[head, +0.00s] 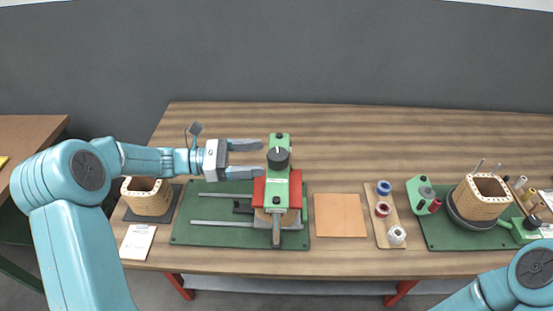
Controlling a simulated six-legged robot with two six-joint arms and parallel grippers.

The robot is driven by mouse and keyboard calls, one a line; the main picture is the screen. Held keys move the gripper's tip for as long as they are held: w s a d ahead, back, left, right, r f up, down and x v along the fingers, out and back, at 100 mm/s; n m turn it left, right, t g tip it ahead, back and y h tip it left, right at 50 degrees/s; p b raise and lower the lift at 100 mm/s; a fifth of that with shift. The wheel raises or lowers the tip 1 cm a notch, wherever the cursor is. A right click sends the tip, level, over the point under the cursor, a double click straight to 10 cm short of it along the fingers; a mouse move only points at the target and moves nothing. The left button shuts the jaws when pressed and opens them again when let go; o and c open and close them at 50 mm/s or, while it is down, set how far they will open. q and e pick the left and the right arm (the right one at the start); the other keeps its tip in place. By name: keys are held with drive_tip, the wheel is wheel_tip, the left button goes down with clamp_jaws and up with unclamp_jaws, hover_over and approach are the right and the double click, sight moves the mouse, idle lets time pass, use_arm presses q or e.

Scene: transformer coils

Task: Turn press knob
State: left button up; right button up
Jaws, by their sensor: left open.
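The press (278,170) is a green upright frame with red side blocks, standing on a green base mat. Its dark round knob (278,157) sits near the top of the frame. My left gripper (263,158) comes in from the left, with its two grey fingers spread apart and pointing right at the knob. The fingertips end just left of the knob, and the fingers hold nothing. Whether the tips touch the press cannot be told. My right gripper is out of view; only part of my right arm shows at the bottom right.
A wooden coil form (147,197) stands on a dark pad at the left. An orange square pad (340,215) and a wooden tray (378,232) with several spools lie right of the press. Another coil form (479,196) sits on a winder at the right. The back of the table is clear.

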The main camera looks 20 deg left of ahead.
use_arm(q)
drive_tip(key=b+v, duration=0.1)
drive_tip(key=v, duration=0.7)
drive_tip(key=shift+a, duration=0.15)
drive_tip(key=shift+s, duration=0.15)
